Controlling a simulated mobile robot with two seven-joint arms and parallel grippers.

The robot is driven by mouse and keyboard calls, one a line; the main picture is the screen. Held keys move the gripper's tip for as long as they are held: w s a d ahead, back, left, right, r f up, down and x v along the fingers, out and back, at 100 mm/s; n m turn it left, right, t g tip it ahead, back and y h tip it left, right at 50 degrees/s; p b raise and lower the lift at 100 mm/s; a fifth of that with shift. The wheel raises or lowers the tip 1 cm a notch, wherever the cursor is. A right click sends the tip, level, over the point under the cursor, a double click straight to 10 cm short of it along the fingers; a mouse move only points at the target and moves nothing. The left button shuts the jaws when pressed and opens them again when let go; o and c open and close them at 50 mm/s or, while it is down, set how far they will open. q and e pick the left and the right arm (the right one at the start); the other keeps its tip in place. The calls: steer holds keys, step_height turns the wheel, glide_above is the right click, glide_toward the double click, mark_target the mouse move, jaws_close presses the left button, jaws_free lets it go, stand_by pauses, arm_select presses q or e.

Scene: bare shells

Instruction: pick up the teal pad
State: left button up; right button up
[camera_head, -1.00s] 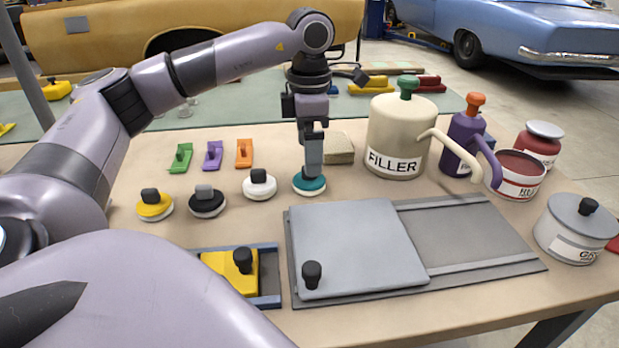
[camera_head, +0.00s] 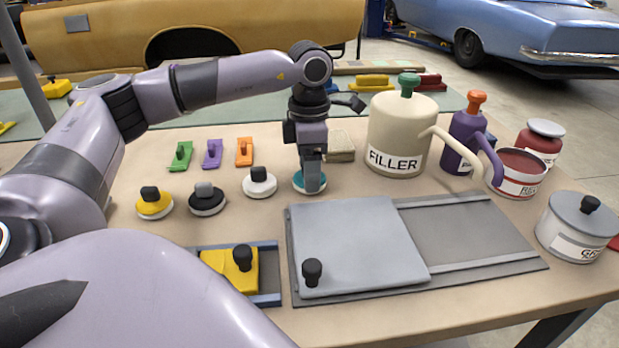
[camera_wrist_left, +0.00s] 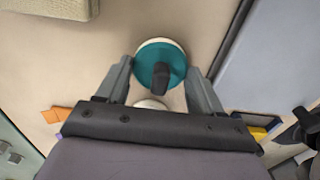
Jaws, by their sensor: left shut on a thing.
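The teal pad (camera_head: 297,182) is a round disc with a white underside and a dark knob. It rests on the bench at the right end of a row of round pads. My left gripper (camera_head: 312,184) points down over it, shut on the pad, and hides part of the disc and the knob. The left wrist view shows the teal pad (camera_wrist_left: 148,52) with its knob between the fingers of my left gripper (camera_wrist_left: 161,72). I see no gap between pad and bench. My right gripper is not in view.
A white pad (camera_head: 259,184) sits close on the left, with black (camera_head: 207,203) and yellow (camera_head: 154,206) pads beyond. A beige block (camera_head: 340,147) and the filler jug (camera_head: 398,135) stand behind and right. A grey board (camera_head: 355,250) lies in front.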

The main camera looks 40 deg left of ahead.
arm_select(q)
steer(key=shift+r, duration=0.15)
step_height(320, 180, up, 20)
steer(key=p, duration=0.5)
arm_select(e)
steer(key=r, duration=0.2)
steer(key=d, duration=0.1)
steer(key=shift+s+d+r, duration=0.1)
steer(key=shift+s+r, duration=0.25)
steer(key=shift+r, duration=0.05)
arm_select(q)
steer(key=shift+o, duration=0.5)
steer(key=shift+d+f, duration=0.1)
steer(key=shift+f, duration=0.1)
